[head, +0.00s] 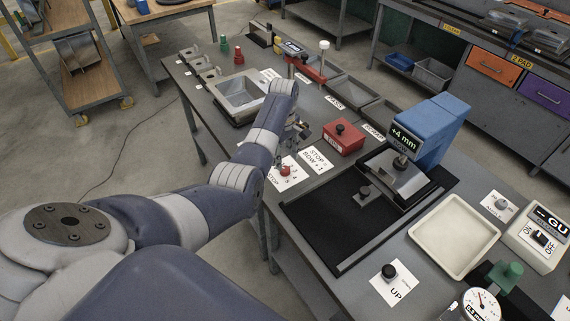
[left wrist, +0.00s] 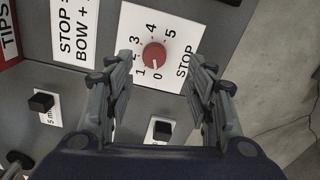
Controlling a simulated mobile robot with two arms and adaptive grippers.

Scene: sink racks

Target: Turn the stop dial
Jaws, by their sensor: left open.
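The stop dial is a red round knob (left wrist: 154,55) on a white card with numbers 0 to 5 and the word STOP. In the left wrist view it lies ahead of and between my left gripper's fingers (left wrist: 160,85), apart from them. The gripper is open and empty. In the head view the red dial (head: 285,170) sits near the table's front edge, and my left gripper (head: 298,132) is above and beside it, partly hidden by my arm. My right gripper is not in view.
A card reading STOP = BOW + 1 (head: 316,160) lies beside the dial. A red box with a black knob (head: 343,137), a blue device showing +4 mm (head: 420,130) and an empty cream tray (head: 454,234) stand to the right. A grey basin (head: 226,105) is behind my arm.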

